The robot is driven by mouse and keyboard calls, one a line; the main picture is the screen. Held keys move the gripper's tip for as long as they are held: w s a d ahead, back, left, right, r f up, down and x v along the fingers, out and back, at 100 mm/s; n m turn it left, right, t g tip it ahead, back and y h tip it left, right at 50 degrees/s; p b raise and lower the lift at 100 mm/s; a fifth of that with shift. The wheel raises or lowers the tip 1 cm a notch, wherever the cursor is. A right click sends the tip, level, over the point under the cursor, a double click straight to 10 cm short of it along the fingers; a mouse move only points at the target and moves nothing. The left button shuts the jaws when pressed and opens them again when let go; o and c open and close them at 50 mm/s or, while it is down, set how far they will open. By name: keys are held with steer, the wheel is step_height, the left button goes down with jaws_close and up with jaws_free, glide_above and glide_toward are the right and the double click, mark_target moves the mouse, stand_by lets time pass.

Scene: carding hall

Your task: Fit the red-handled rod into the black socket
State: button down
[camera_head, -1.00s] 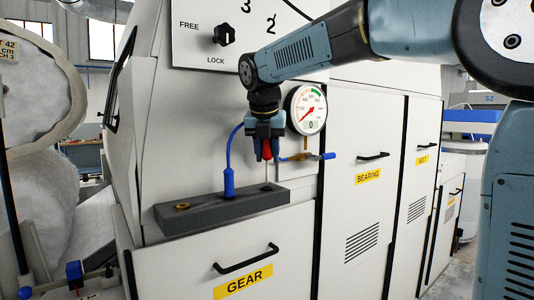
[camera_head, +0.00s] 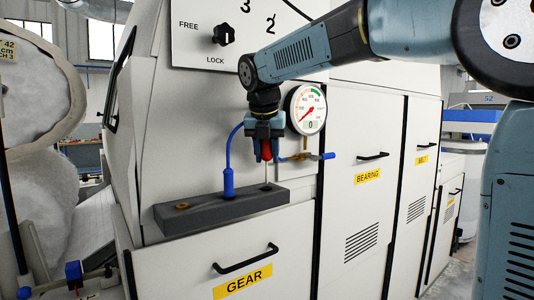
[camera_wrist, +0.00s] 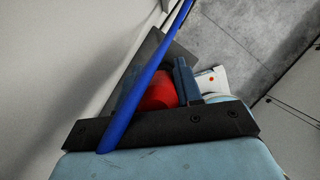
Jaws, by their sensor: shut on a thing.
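My gripper (camera_head: 264,143) is shut on the red handle of the rod (camera_head: 266,150) above the right end of a dark grey block. The red handle (camera_wrist: 158,92) also shows between the fingers in the wrist view. The thin pale shaft points straight down, its lower end by the block's top. I cannot tell whether the tip is inside a hole or just above or behind the block. The black socket cannot be made out clearly in either view.
The dark grey block (camera_head: 205,215) carries a brass ring (camera_head: 182,206) and a blue plug (camera_head: 229,184) whose blue cable loops up close to my gripper. A round gauge (camera_head: 305,110) and a blue-handled valve (camera_head: 327,156) sit just right. The GEAR drawer (camera_head: 290,262) lies below.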

mark_target(267, 164)
steer(key=shift+f, duration=2.35)
steer(key=c, duration=0.7)
jaws_free()
steer(key=v, duration=1.3)
steer(key=shift+s+r, duration=0.1)
steer(key=shift+r, duration=0.25)
steer(key=s+d+f+m, duration=0.7)
steer(key=f+m, duration=0.1)
steer(key=m, duration=0.3)
steer(key=s+d+f+m, duration=0.7)
steer(key=m, duration=0.4)
steer(key=s+d+f+m+t, duration=0.1)
steer(key=s+d+f+m, duration=0.6)
steer(key=m, duration=0.4)
steer(key=shift+d+f+m+y, duration=0.15)
steer(key=shift+f+m+y, duration=0.25)
steer(key=shift+f, duration=0.45)
